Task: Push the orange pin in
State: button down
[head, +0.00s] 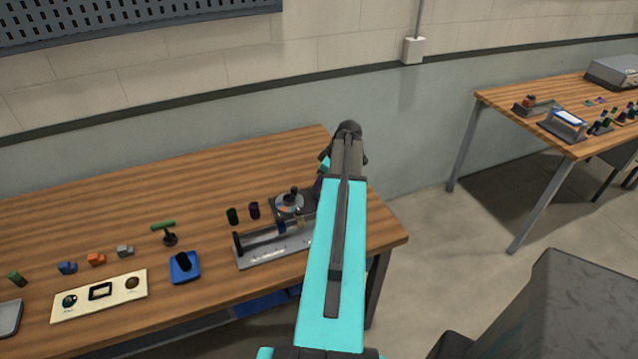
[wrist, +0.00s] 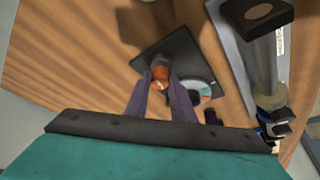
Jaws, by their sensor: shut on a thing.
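In the wrist view, the orange pin (wrist: 160,75) stands at the dark square plate (wrist: 184,50). My gripper (wrist: 161,82) is shut on it, with one purple finger on each side. The fingers and the angle hide how deep the pin sits. A pale round disc (wrist: 201,87) with orange and teal marks lies on the plate beside the right finger. In the head view, the plate and disc (head: 290,203) show just left of my arm, and my gripper is mostly hidden behind the arm.
A grey roller fixture (head: 262,255) lies in front of the plate; its roller (wrist: 264,65) shows right in the wrist view. A blue block (head: 185,267) is further left. The table's back is clear.

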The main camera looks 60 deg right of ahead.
jog(key=shift+s+f+b, duration=0.1)
jog(key=shift+f+b, duration=0.3)
jog(key=shift+f, duration=0.2)
jog(key=c, duration=1.5)
grip_release()
jog(key=shift+r, duration=0.15)
jog(key=shift+b+v, duration=1.7)
jog(key=shift+v, duration=5.15)
